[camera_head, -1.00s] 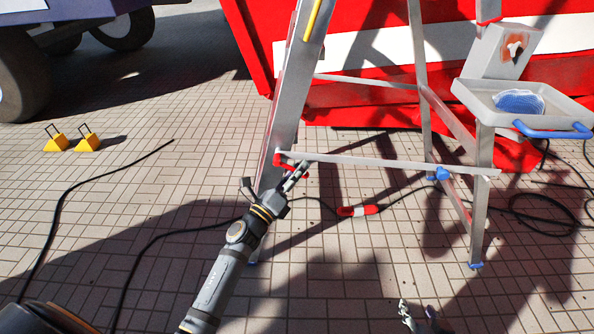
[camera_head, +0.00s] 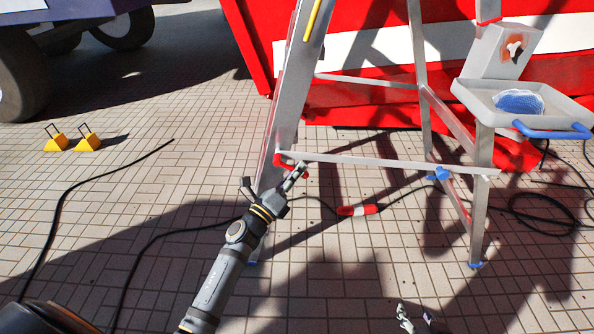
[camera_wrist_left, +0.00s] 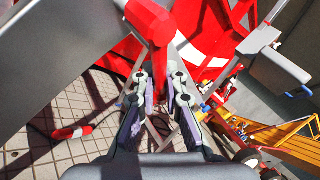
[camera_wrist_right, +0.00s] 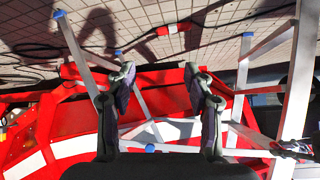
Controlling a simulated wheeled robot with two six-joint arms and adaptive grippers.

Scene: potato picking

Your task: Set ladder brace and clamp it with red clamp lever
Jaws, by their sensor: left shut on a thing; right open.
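The ladder brace (camera_head: 360,162) is a flat silver bar lying across the ladder (camera_head: 285,120) between its front left leg and the right leg. The red clamp lever (camera_head: 281,158) is at the brace's left end, by the left leg. My left gripper (camera_head: 297,177) is shut on the lever, which also shows between its fingers in the left wrist view (camera_wrist_left: 150,22). My right gripper (camera_head: 418,318) is open and empty, low at the bottom edge; its spread fingers show in the right wrist view (camera_wrist_right: 163,90).
A grey tray (camera_head: 470,97) with a blue handle hangs on the ladder's right. A red and white barrier (camera_head: 365,50) stands behind. Black cables and a red-white connector (camera_head: 357,210) lie on the paving. Two yellow wedges (camera_head: 72,142) are at left.

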